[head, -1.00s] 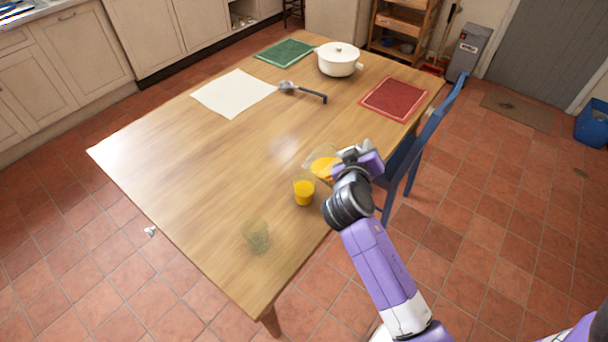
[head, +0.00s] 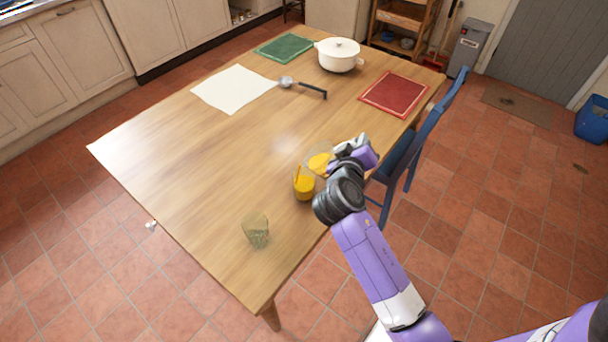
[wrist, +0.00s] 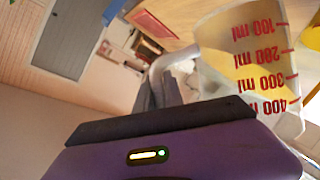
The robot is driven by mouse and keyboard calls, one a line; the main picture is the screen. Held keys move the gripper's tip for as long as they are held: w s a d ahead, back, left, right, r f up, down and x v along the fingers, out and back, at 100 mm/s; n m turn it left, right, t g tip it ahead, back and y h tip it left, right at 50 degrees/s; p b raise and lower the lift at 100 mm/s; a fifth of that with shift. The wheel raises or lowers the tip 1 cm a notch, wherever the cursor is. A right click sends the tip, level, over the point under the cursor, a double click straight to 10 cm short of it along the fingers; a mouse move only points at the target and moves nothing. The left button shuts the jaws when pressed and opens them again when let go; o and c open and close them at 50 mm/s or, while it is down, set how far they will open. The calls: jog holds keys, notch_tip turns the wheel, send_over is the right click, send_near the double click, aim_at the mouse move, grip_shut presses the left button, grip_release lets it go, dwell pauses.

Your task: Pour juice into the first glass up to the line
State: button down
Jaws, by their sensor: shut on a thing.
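My gripper (head: 346,156) is shut on the clear measuring jug (head: 325,152), near the table's right edge. The jug holds orange juice and is tilted left over the first glass. In the wrist view the jug (wrist: 240,60) shows red marks from 100 to 400 ml, and the gripper (wrist: 165,88) is at its handle. The first glass (head: 304,186) stands upright on the table with orange juice in it. A thin orange streak above it looks like falling juice. Its line cannot be made out. A second glass (head: 256,232) stands empty, nearer the front corner.
The wooden table (head: 190,165) is clear at left and centre. Farther back are a white pot (head: 339,57), a ladle (head: 302,87), a white sheet (head: 234,89), a green mat (head: 284,50) and a red mat (head: 394,95). A blue chair (head: 412,150) stands by the right edge.

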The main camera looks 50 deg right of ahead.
jog(key=shift+w+a+r, duration=0.1)
jog(key=shift+r, duration=0.05)
dwell(0.8)
jog(key=s+d+f+m+t+y+b, duration=0.1)
jog(key=s+d+f+m+b, duration=0.1)
jog(key=f, duration=0.4)
jog(key=s+d+f+m+t+y+b, duration=0.1)
jog(key=s+d+f+m+y+b, duration=0.1)
jog(key=s+f+m+b, duration=0.2)
jog(key=shift+d+f+t+b, duration=0.3)
jog(key=shift+f+b, duration=0.6)
jog(key=shift+f, duration=0.9)
